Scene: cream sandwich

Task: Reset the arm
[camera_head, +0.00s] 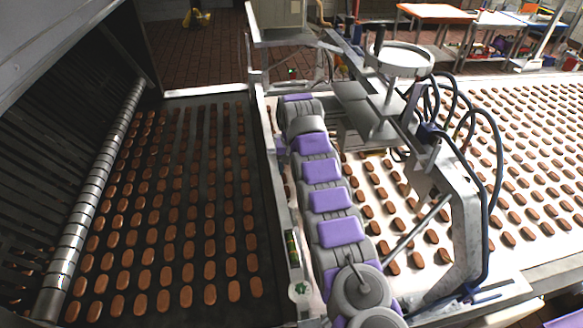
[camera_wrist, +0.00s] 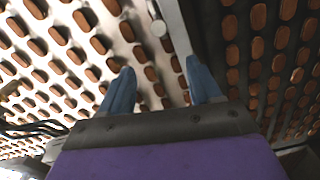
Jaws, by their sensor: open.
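My gripper (camera_wrist: 160,82) shows in the wrist view as two blue fingers on a grey mount with a purple body behind. The fingers stand well apart with nothing held between them. Beyond them lie rows of brown biscuits on a light belt to the left and a dark belt to the right. My purple and grey arm (camera_head: 341,232) stretches away from the bottom of the head view along the strip between the belts. I cannot make out the fingers in the head view.
A dark belt (camera_head: 272,310) with biscuit rows lies left of my arm, beside a metal roller (camera_head: 92,190). A white belt (camera_head: 490,262) with biscuits lies right. A metal machine frame (camera_head: 466,215) with dark hoses (camera_head: 497,160) stands close to my arm's right.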

